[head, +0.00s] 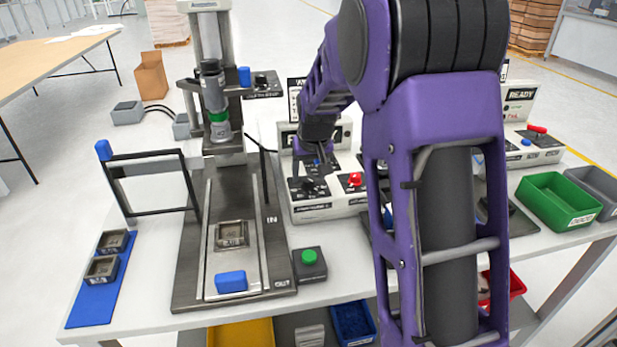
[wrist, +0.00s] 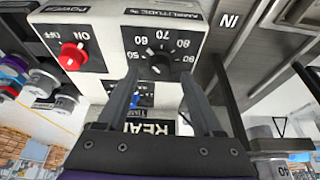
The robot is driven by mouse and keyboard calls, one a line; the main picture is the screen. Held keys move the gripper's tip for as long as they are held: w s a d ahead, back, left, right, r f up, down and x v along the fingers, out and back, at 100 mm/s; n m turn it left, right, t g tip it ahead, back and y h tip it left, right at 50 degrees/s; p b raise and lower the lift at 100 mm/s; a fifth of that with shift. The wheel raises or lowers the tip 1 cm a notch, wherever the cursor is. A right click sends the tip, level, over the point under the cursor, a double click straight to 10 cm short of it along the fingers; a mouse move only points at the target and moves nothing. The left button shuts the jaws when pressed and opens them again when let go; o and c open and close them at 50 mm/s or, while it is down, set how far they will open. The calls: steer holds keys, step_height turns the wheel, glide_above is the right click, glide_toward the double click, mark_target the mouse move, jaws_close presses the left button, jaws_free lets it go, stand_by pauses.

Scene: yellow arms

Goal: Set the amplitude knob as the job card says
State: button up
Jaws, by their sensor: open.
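The amplitude knob (wrist: 160,63) is a small black knob on the white control box (head: 330,208). In the wrist view its dial shows numbers from about 50 to 90, upside down or sideways, under an AMPLITUDE % label (wrist: 166,14). Its exact pointer setting is too small to read. My gripper (wrist: 160,75) is open, its two dark fingers either side of the knob; I cannot tell whether they touch it. In the head view my gripper (head: 318,163) is above the knob's black panel (head: 308,188), partly hidden by my purple arm. No job card text is readable.
A red POWER switch (wrist: 73,57) sits beside the knob, also visible in the head view (head: 354,180). Left stands a press (head: 215,110) with a dark base. A green button (head: 309,257) is in front. Green bin (head: 560,200) and a second READY unit (head: 520,95) are right.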

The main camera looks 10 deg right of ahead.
steer(key=shift+x, duration=0.85)
steer(key=shift+c, duration=0.3)
jaws_close()
